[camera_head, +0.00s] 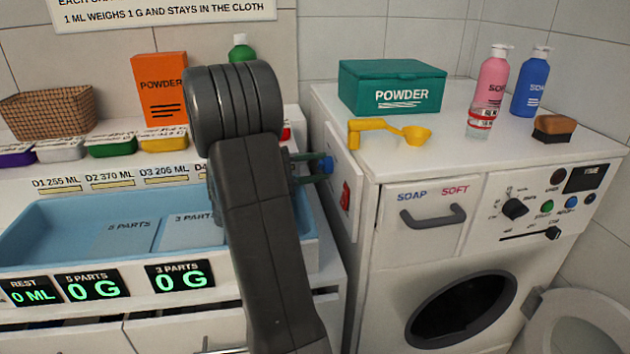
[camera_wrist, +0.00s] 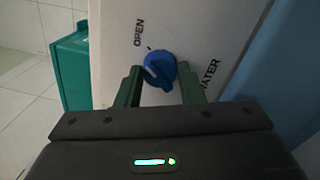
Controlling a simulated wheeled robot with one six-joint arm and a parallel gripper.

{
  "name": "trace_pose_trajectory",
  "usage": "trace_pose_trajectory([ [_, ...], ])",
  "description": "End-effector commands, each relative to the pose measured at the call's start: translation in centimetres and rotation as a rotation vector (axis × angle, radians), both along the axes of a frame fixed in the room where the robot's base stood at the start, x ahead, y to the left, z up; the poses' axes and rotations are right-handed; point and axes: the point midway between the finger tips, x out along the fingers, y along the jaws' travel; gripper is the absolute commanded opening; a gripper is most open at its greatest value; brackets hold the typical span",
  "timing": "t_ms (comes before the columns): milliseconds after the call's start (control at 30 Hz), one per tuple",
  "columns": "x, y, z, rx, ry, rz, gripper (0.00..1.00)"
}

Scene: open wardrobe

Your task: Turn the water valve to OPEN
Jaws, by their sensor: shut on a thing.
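The water valve is a round blue knob (camera_wrist: 160,67) on a white panel, and it also shows on the side of the washing machine in the head view (camera_head: 326,165). The word OPEN (camera_wrist: 138,33) is printed up and left of it, and WATER (camera_wrist: 209,74) down and right. A pale mark lies on the knob's left part; its exact pointing is hard to tell. My gripper (camera_head: 308,168) has its green fingers on either side of the knob, shut on it. My arm hides part of the counter in the head view.
A red switch (camera_head: 345,197) sits below the knob on the same panel. A yellow scoop (camera_head: 400,132) and a teal powder box (camera_head: 392,88) stand on the machine top above. The blue tray (camera_head: 60,222) lies left of my arm.

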Motion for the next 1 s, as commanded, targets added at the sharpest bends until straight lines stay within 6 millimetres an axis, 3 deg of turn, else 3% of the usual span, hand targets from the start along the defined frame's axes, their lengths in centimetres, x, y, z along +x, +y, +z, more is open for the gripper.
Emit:
trace_pose_trajectory([
  [300, 0.00, 0.00, -0.21, 0.022, -0.111, -0.001, 0.12],
  [833, 0.00, 0.00, -0.06, 0.027, -0.132, -0.001, 0.12],
  [867, 0.00, 0.00, -0.06, 0.027, -0.132, -0.001, 0.38],
  [933, 0.01, 0.00, -0.07, 0.027, -0.132, 0.000, 0.52],
  [1000, 0.00, -0.01, -0.09, 0.027, -0.131, -0.001, 0.56],
])
